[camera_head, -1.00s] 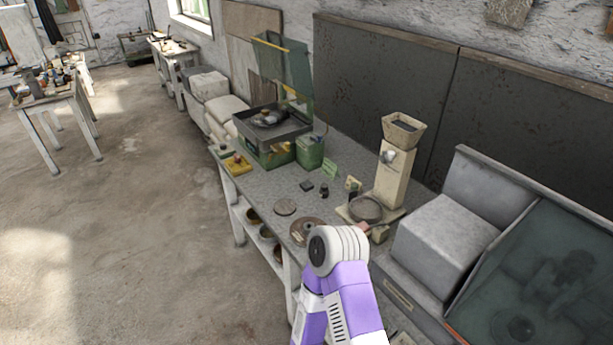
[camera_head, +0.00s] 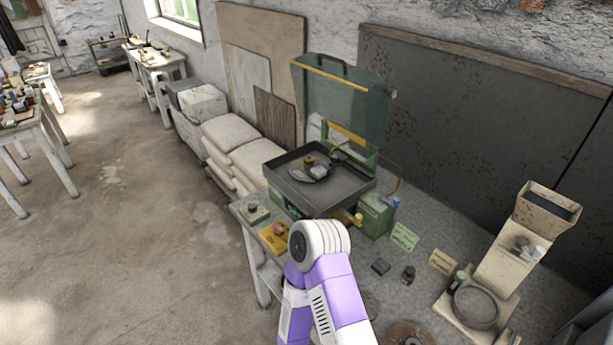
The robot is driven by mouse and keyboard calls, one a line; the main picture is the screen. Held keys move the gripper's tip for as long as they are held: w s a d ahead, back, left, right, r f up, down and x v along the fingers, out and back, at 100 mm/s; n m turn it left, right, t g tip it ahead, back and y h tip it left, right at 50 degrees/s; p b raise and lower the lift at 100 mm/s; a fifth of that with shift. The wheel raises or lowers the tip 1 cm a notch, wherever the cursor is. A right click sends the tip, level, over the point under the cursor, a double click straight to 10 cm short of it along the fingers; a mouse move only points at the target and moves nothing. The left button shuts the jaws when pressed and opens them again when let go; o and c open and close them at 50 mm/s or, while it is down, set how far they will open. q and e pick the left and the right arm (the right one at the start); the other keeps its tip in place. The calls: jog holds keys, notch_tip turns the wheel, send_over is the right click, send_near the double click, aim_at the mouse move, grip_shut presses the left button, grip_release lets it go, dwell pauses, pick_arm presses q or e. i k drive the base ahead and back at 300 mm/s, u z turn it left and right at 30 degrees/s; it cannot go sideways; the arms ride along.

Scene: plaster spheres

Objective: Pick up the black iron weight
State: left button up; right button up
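A small black knobbed piece (camera_head: 408,275), which looks like the black iron weight, stands upright on the grey workbench (camera_head: 430,240). One of my arms, white and purple, rises from the bottom edge in front of the bench, left of these pieces. Its gripper is out of sight, and so is my other gripper. Nothing is seen touching the black piece.
A green case with a raised lid (camera_head: 340,105) stands at the bench's far end. A cream scale-like device (camera_head: 500,265) stands right of the black piece. Open floor (camera_head: 130,250) lies left.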

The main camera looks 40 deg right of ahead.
aim_at(408, 275)
jog(key=i, duration=1.85)
jog(key=z, duration=3.4)
